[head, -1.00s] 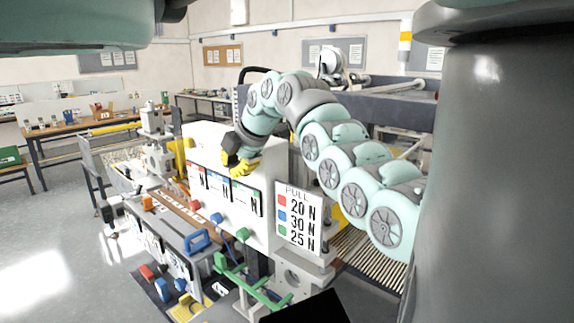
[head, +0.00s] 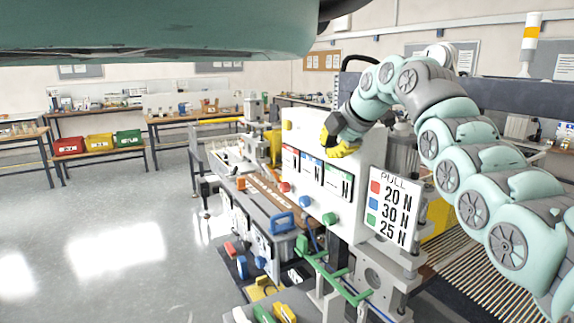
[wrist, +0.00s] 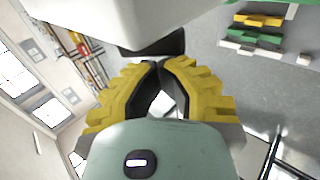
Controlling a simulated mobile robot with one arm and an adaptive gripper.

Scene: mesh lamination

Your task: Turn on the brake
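A white machine panel (head: 350,195) stands at the centre of the head view, with a row of gauges marked N (head: 312,170) and red (head: 285,187), blue (head: 305,201) and green (head: 330,219) knobs below. A sign (head: 393,208) reads PULL with red 20 N, blue 30 N, green 25 N. I cannot tell which control is the brake. My gripper (head: 333,145), with yellow fingers, is in front of the panel's upper part, above the gauges. Contact with the panel cannot be judged.
A blue handle (head: 283,223) and green bars (head: 335,279) are at the machine's lower front. A roller conveyor (head: 470,270) lies to the right. Red, yellow and green bins (head: 100,143) sit on a bench at left. The grey floor at left is open.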

